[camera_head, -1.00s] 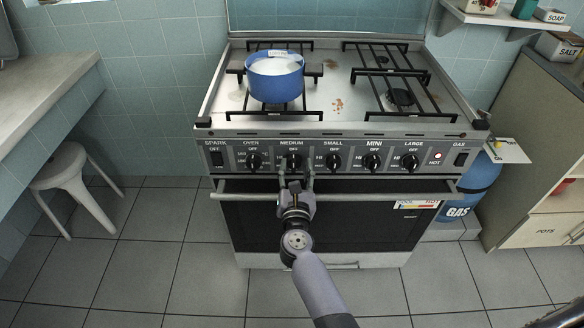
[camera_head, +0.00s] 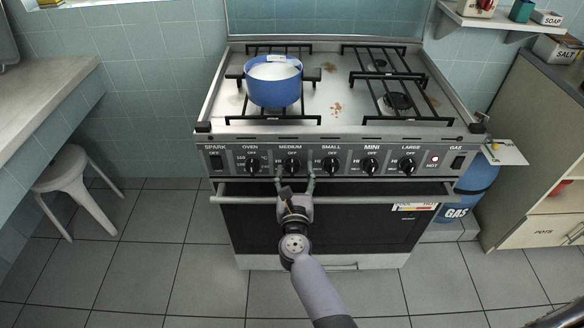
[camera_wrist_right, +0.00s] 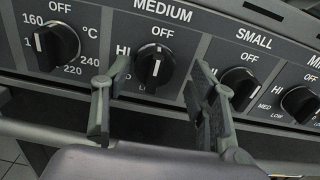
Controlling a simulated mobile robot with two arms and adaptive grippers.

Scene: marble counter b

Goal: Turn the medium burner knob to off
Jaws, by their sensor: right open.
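The medium burner knob (camera_head: 291,164) is black and sits below the MEDIUM label on the stove's front panel. It also shows in the right wrist view (camera_wrist_right: 154,64), with OFF above it and a short white mark on its face; I cannot tell for sure which setting the mark points to. My right gripper (camera_head: 295,178) is open just in front of and below the knob. In the right wrist view, its fingers (camera_wrist_right: 162,78) are spread to either side of the knob, with gaps and nothing between them. My left gripper is not in view.
The oven knob (camera_head: 252,163) and small burner knob (camera_head: 331,164) flank the medium knob closely. The oven handle (camera_head: 370,199) runs below the panel. A blue pot (camera_head: 274,90) stands on the left burner.

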